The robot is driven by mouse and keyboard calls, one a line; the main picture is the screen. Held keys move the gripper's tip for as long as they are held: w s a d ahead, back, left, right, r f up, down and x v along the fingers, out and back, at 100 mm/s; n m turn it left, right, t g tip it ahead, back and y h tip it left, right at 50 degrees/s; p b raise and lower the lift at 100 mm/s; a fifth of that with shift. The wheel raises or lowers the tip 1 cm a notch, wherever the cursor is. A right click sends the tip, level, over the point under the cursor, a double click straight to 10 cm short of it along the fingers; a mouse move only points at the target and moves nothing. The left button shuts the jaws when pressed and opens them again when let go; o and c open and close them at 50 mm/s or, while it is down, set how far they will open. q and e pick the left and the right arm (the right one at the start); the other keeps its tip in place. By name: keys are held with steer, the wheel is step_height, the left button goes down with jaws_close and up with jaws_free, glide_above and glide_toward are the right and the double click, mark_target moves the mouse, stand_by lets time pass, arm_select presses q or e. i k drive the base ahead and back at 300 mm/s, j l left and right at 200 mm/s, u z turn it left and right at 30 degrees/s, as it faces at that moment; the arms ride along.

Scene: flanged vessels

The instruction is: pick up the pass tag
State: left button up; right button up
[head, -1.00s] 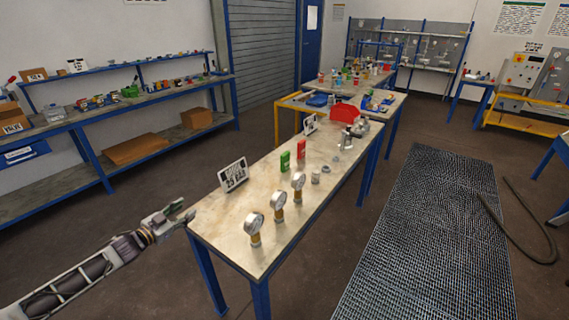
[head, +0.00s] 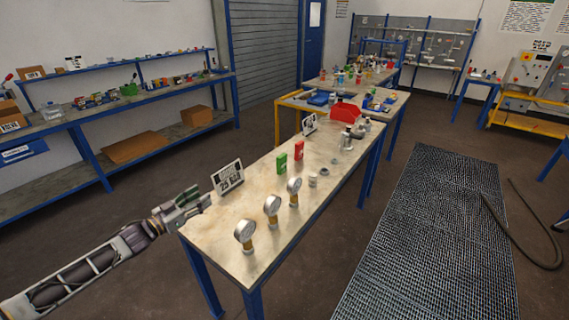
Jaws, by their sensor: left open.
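A small green upright block (head: 281,163) stands on the long table (head: 222,218), with a similar red block (head: 299,150) just behind it and to the right. The green one looks like the pass tag, but no lettering on either can be read. My left gripper (head: 199,197) is open and empty at the table's near left corner, short of the green block and apart from it. My right gripper is out of view.
A black-and-white sign (head: 227,178) stands on the table's left edge. Three round gauges (head: 272,208) line the near part. A floor mat (head: 425,230) lies right.

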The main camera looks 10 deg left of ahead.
mark_target(282, 160)
steer(key=i+l, duration=0.25)
steer(key=i, duration=0.15)
steer(key=i+l, duration=0.25)
steer(key=i, duration=0.15)
steer(key=i+l, duration=0.25)
steer(key=i, duration=0.15)
